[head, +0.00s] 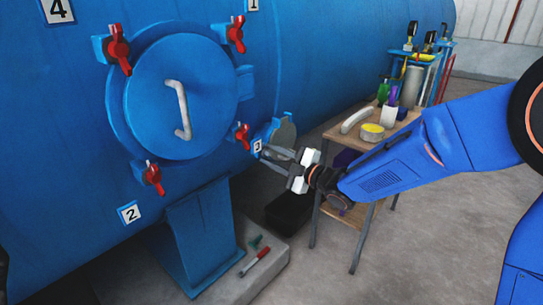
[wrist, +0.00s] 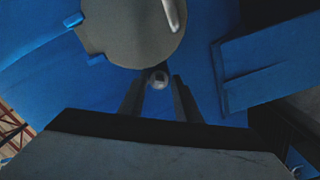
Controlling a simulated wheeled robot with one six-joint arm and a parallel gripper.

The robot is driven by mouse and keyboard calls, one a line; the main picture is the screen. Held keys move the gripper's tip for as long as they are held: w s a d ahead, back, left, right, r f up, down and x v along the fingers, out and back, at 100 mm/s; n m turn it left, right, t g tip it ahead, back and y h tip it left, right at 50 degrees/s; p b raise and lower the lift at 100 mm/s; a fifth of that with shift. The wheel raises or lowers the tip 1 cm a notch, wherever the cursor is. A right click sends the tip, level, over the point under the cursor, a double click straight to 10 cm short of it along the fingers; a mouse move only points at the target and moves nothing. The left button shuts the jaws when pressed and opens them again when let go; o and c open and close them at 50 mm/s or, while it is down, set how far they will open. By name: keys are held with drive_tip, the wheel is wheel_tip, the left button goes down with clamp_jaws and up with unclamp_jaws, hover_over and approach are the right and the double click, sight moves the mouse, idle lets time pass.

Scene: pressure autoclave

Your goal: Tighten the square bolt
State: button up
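In the wrist view, a small pale grey bolt head (wrist: 158,80) shows just beyond and between my fingertips. It is too small and dark to tell whether it is square. My gripper (wrist: 158,92) has its two dark fingers apart, with a gap around the bolt in the picture; I see no contact. I cannot make out the bolt there.
Several red clamps, one of them an upper-left clamp (head: 119,48), ring the large door. A small grey round cover (wrist: 125,30) with a handle lies above the bolt. A wooden table (head: 340,135) with items stands behind my gripper.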

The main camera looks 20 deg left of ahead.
drive_tip(key=v, duration=1.7)
drive_tip(key=shift+d, duration=0.2)
drive_tip(key=shift+s, duration=0.1)
drive_tip(key=x, duration=1.6)
drive_tip(key=shift+a, duration=0.3)
clamp_jaws()
